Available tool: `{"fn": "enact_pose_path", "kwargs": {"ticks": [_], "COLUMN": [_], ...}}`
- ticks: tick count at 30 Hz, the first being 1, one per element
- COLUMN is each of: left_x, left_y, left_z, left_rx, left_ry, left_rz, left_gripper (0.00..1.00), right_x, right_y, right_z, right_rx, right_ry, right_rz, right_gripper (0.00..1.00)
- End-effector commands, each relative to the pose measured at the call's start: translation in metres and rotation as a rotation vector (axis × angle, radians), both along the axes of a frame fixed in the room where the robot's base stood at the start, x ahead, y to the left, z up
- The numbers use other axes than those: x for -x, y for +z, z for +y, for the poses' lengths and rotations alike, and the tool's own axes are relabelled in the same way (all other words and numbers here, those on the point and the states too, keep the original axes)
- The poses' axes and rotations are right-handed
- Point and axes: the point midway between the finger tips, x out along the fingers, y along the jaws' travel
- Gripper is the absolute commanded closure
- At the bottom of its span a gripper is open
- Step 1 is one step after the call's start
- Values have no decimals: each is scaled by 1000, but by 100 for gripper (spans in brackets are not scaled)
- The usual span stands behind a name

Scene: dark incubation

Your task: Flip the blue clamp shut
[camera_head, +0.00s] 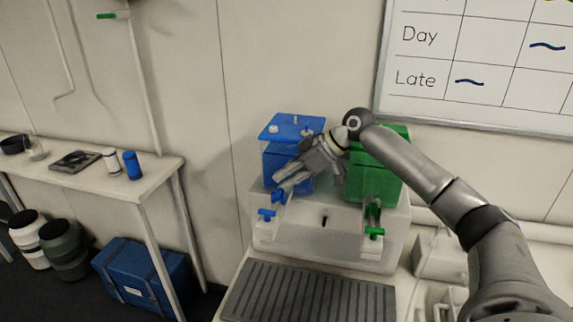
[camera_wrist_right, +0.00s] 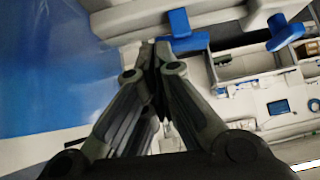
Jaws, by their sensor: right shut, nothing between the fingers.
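A blue lever piece, apparently the blue clamp (camera_head: 278,195), sits at the front foot of the blue box (camera_head: 280,165) on the white unit. In the right wrist view, the blue clamp (camera_wrist_right: 182,34) lies just right of and beyond my fingertips; I cannot tell whether they touch. Whether the clamp is open or shut is unclear. My right gripper (camera_head: 278,184) reaches down across the front of the blue box, its fingers together and empty; it also shows in the right wrist view (camera_wrist_right: 156,50). My left gripper is not in view.
A blue T-shaped handle (camera_head: 267,213) stands in front of the clamp. A green box (camera_head: 375,176) with a green handle (camera_head: 374,233) stands to the right, behind my right forearm. A ribbed dark mat (camera_head: 305,292) lies in front of the white unit (camera_head: 325,245).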

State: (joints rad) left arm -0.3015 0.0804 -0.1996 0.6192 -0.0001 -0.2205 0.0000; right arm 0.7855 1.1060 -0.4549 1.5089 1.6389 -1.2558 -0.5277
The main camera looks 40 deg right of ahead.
Motion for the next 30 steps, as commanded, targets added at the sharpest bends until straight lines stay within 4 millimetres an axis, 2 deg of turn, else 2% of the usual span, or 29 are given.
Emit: {"fn": "enact_pose_path", "kwargs": {"ticks": [6,20,30], "left_x": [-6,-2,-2], "left_y": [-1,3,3], "left_z": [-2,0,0], "left_rx": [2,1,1], "left_ry": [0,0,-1], "left_rz": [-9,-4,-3], "left_gripper": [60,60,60], "right_x": [0,10,10], "right_y": [-1,4,6], "right_z": [0,11,12], "right_rx": [3,5,4], "right_ry": [1,1,1], "right_rz": [-2,-3,-3], "right_gripper": [100,100,100]}}
